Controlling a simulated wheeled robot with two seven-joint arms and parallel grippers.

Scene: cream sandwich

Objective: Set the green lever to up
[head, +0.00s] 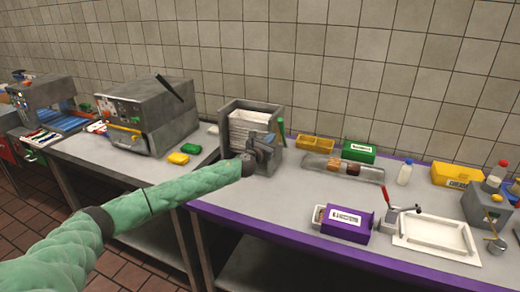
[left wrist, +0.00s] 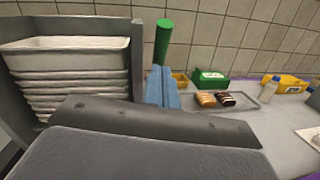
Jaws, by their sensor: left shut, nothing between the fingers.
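The green lever (head: 281,128) is at the right side of a grey dispenser (head: 229,112) that holds a stack of white trays (head: 252,120). In the left wrist view the lever (left wrist: 163,42) is a green cylinder standing nearly upright, with its lower end hidden behind my fingers. My left gripper (head: 266,150) is in front of the dispenser's right side, just below and left of the lever in the head view. Its blue-grey fingers (left wrist: 160,88) are shut with nothing between them. I cannot tell whether they touch the lever. My right gripper is not in view.
Right of the dispenser are a clear tray with pastries (head: 342,168), a green box (head: 359,151) and yellow bins (head: 316,144). A purple box (head: 346,222) and a white tray (head: 433,235) lie nearer the front. Yellow and green sponges (head: 178,158) lie to the left.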

